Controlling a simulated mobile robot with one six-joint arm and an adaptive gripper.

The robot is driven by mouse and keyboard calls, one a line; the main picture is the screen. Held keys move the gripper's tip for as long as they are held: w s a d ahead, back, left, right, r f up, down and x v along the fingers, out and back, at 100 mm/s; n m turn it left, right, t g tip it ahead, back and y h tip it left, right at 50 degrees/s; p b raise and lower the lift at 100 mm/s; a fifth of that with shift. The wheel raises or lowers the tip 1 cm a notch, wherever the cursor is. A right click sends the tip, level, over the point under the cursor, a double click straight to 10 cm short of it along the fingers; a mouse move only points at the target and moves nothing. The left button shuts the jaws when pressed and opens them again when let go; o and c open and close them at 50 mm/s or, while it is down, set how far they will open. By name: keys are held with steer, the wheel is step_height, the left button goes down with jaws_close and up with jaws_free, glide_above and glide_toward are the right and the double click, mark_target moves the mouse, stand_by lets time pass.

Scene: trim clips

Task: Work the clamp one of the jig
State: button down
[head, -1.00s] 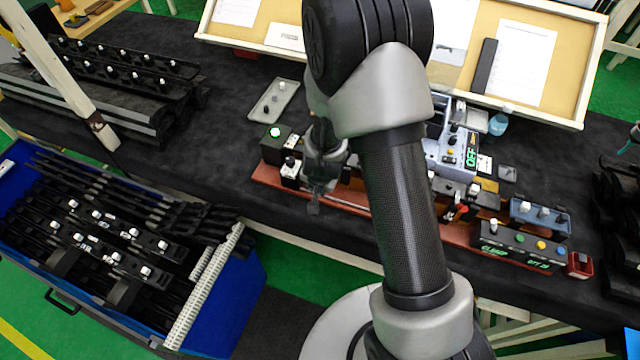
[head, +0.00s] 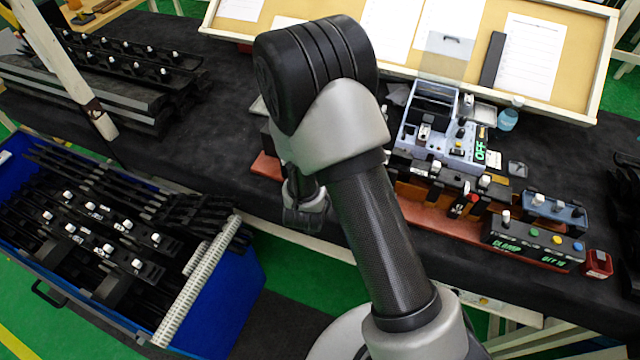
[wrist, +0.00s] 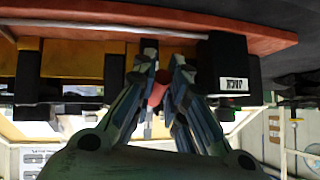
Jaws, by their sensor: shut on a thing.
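The jig's red-brown base (head: 408,211) lies along the front of the black table, with black and grey blocks on it. It also crosses the top of the wrist view (wrist: 255,38). My gripper (head: 304,222) is at the front edge, left of the jig's visible part, mostly behind my arm. In the wrist view my gripper (wrist: 163,62) has its fingers closed around a small red rounded piece (wrist: 157,94), which looks like a clamp handle's end. The rest of that clamp is hidden.
A black control box (head: 532,244) with coloured buttons and a small red box (head: 597,263) stand at the right end. A blue crate (head: 232,300) of dark parts is at the front left. A tilted document board (head: 577,60) stands behind.

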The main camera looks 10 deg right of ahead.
steer(key=shift+f, duration=0.1)
steer(key=c, duration=1.6)
jaws_free()
steer(key=v, duration=0.7)
steer(key=shift+s, duration=0.15)
steer(key=shift+r, duration=0.2)
